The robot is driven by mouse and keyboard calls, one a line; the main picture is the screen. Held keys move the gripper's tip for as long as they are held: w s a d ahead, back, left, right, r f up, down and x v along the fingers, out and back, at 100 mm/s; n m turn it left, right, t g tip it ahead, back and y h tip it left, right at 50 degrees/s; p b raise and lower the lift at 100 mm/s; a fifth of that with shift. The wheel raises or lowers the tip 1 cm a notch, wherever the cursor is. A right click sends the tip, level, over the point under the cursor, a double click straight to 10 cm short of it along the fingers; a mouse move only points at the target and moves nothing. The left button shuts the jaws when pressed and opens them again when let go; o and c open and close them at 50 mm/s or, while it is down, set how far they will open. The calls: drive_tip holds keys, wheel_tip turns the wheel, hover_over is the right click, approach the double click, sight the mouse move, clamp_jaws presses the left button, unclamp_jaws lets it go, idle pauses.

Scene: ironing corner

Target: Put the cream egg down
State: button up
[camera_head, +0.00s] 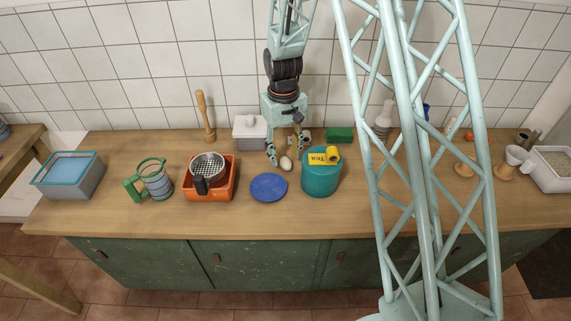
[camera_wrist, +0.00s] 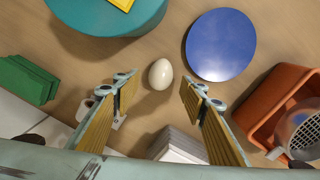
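The cream egg (camera_head: 286,163) is on the wooden counter between a blue disc (camera_head: 269,187) and a teal round tin (camera_head: 321,180). My gripper (camera_head: 283,153) points down just behind the egg. In the wrist view the egg (camera_wrist: 160,74) lies a little beyond the fingertips, roughly centred between them, and neither finger touches it. My gripper (camera_wrist: 158,92) is open and empty, with a wide gap between its fingers. The egg is fully visible in the wrist view.
An orange tray (camera_head: 208,190) holding a sieve stands left of the disc. A white lidded box (camera_head: 250,133) and a green block (camera_head: 340,135) stand behind. A yellow item (camera_head: 324,155) lies on the tin. Bare counter shows in front of the disc.

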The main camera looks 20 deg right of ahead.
drive_tip(key=shift+f, duration=0.9)
drive_tip(key=shift+c, duration=0.4)
drive_tip(key=c, duration=0.6)
